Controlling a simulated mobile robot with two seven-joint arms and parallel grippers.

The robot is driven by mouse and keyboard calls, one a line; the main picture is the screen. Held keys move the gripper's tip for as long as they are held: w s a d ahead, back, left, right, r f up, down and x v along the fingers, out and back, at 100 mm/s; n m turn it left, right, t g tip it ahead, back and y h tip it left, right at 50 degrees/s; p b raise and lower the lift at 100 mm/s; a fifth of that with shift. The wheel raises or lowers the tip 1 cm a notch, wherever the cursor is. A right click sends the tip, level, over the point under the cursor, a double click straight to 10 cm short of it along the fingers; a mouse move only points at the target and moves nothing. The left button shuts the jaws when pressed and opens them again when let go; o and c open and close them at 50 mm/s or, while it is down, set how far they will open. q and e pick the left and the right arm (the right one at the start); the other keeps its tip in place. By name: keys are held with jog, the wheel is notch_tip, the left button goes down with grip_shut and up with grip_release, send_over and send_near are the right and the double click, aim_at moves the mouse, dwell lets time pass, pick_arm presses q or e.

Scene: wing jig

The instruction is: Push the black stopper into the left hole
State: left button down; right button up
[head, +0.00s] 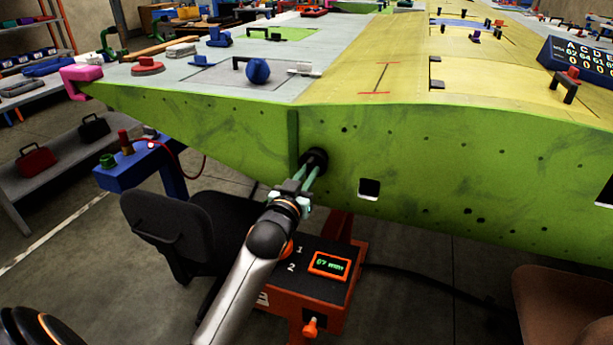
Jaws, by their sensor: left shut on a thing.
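The black stopper (317,156) is a dark round piece at the green side face of the wing (430,175), just right of a vertical green rib. My left gripper (309,176) is shut on the stopper, its greenish fingers pointing up at the panel. The stopper appears to be against or very near the panel; I cannot tell how deep it sits. The left hole is not visible, and the stopper may cover it. A square opening (369,189) shows to the right of the stopper. My right gripper is not in view.
An orange box (320,292) with a lit display stands below the panel. A black chair (165,230) stands left of my arm and a brown seat (565,305) at lower right. A blue stand (135,167) with a red cable is at left. Tools lie on the wing top.

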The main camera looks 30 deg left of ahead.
pick_arm(q)
jog(key=shift+x, duration=1.55)
jog(key=c, duration=0.8)
grip_release()
jog(key=shift+o, duration=0.2)
jog(key=shift+s+d, duration=0.15)
jog(key=shift+s, duration=0.2)
jog(key=v, duration=1.2)
jog(key=shift+p, duration=0.35)
